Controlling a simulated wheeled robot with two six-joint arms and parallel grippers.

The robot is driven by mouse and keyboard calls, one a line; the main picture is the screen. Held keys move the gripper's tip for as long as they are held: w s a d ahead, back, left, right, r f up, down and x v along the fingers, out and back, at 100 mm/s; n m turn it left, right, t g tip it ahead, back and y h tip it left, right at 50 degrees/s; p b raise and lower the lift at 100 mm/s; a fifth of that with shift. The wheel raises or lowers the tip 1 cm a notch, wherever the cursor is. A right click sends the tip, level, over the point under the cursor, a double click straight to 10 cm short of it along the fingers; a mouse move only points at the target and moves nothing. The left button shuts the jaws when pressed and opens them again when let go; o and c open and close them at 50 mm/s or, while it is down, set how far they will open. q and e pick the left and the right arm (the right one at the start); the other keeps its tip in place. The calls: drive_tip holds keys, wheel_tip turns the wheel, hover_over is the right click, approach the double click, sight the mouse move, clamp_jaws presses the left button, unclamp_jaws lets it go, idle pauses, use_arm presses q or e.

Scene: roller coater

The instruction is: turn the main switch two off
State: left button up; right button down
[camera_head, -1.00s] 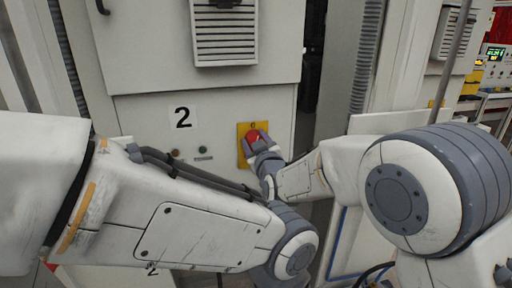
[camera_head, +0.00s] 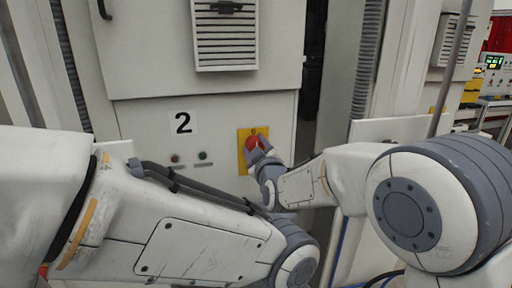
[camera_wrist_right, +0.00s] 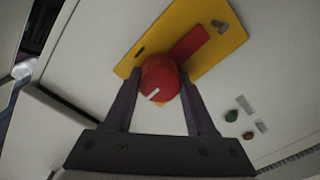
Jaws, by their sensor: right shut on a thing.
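The main switch two is a red rotary knob (camera_head: 254,142) on a yellow plate (camera_head: 242,160), on the cabinet front right of the black number 2. In the right wrist view the red knob (camera_wrist_right: 160,78) shows a white mark on its face, and the yellow plate (camera_wrist_right: 185,35) lies behind it. My right gripper (camera_head: 260,152) is at the knob; in the right wrist view its two dark fingers (camera_wrist_right: 160,92) are shut on the knob, one on each side. My left arm crosses the lower left of the head view; its gripper is not in view.
The cabinet (camera_head: 130,115) fills the middle, with a vent grille (camera_head: 226,42) above. Two small buttons, one reddish (camera_head: 175,159) and one green (camera_head: 202,155), sit left of the yellow plate. A gap opens at the cabinet's right edge. Equipment stands at the far right.

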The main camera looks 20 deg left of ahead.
drive_tip(key=shift+c, duration=1.1)
unclamp_jaws()
drive_tip(key=shift+w+d+f, duration=0.15)
drive_tip(key=b+v, duration=0.3)
drive_tip(key=v, duration=0.7)
drive_tip(key=shift+s, duration=0.3)
drive_tip(key=shift+d, duration=0.15)
